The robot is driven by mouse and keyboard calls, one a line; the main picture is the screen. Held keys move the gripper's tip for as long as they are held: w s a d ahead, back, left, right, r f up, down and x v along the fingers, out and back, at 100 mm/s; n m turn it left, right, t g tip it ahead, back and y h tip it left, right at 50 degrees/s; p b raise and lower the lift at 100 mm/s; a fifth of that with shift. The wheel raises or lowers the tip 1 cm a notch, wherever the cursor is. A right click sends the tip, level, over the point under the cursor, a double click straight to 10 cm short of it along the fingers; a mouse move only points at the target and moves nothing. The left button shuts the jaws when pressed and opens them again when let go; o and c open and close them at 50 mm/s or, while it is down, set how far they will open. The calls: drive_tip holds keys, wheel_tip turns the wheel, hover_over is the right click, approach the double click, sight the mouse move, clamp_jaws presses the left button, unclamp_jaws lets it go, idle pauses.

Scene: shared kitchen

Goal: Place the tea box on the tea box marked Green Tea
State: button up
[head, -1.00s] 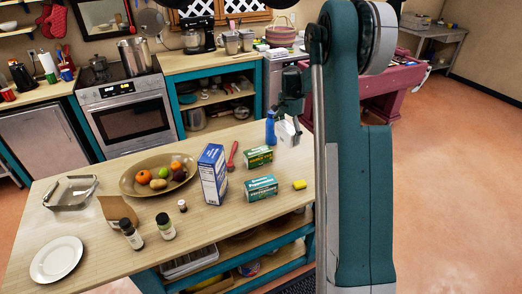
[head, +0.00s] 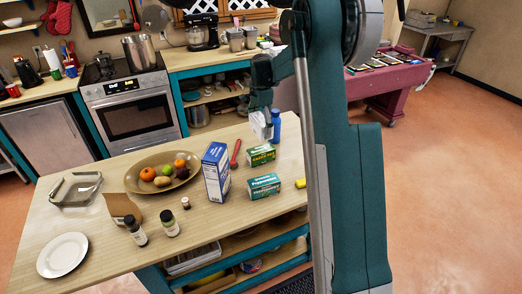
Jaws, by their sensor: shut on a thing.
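My gripper (head: 262,98) points down over the far right part of the wooden table. It is shut on a white box (head: 261,124), held tilted above the table; I cannot read any label on it. A green box (head: 262,155) with yellowish lettering lies on the table just below and nearer the camera than the held box; its words are too small to read surely. Another green-and-white tea box (head: 264,187), seemingly marked Peppermint, lies nearer the front edge. The held box is apart from both.
A blue bottle (head: 276,127) stands just right of the held box. A tall blue-and-white box (head: 216,172) and a red utensil (head: 235,153) are left of the green boxes. A small yellow item (head: 300,183) lies right. A fruit bowl (head: 133,178) sits farther left.

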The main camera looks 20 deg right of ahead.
hover_over(261, 149)
drive_tip(key=shift+f, duration=3.15)
drive_tip(key=shift+f+p, duration=0.3)
drive_tip(key=shift+f, duration=1.55)
drive_tip(key=shift+f, duration=0.15)
drive_tip(key=o, duration=0.9)
drive_tip(key=shift+o, duration=0.3)
wheel_tip(261, 149, up, 12)
drive_tip(key=shift+r, duration=0.15)
